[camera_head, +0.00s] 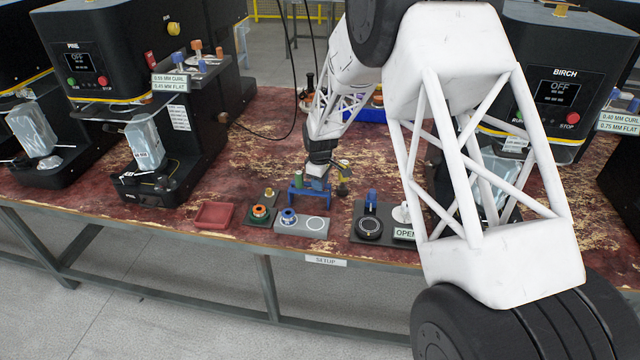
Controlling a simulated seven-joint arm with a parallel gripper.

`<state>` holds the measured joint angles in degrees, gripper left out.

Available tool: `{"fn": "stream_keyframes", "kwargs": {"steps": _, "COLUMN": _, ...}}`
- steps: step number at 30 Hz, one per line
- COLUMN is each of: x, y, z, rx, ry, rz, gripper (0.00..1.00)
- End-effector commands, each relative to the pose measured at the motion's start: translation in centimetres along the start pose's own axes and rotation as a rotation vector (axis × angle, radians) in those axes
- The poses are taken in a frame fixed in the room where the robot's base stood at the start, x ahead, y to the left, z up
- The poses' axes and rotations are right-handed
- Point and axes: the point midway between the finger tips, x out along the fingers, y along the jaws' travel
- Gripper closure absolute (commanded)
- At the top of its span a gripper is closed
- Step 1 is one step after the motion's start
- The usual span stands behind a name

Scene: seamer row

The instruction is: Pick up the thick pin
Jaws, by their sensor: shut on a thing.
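My gripper (317,175) is at the end of my white lattice arm, low over the front part of the worn red bench. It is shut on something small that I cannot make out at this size. A blue arch-shaped piece (310,188) with two short legs is directly at the gripper's end. A dark and yellow piece (343,178) is just to the right of the gripper. I cannot tell which of these is the thick pin; the fingertips are too small to see clearly.
In front are a red tray (213,216), a dark plate with an orange-green ring (260,212), a grey block with a blue ring (302,224) and a dark fixture (369,228) beside an "OPEN" sign. Black machines stand left and right. My arm hides much of the right bench.

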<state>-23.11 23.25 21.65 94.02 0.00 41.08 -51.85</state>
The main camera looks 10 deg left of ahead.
Motion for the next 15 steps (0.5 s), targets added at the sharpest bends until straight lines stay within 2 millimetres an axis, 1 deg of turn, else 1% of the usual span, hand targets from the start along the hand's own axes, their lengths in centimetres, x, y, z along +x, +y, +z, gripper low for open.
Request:
{"fn": "stream_keyframes", "kwargs": {"steps": 8, "x": -3.5, "y": 0.0, "z": 0.0, "rx": 0.0, "ry": 0.001, "rz": 0.002, "gripper": 0.92}}
{"fn": "stream_keyframes", "kwargs": {"steps": 15, "x": -7.0, "y": 0.0, "z": 0.0, "rx": 0.0, "ry": 0.001, "rz": 0.001, "gripper": 0.92}}
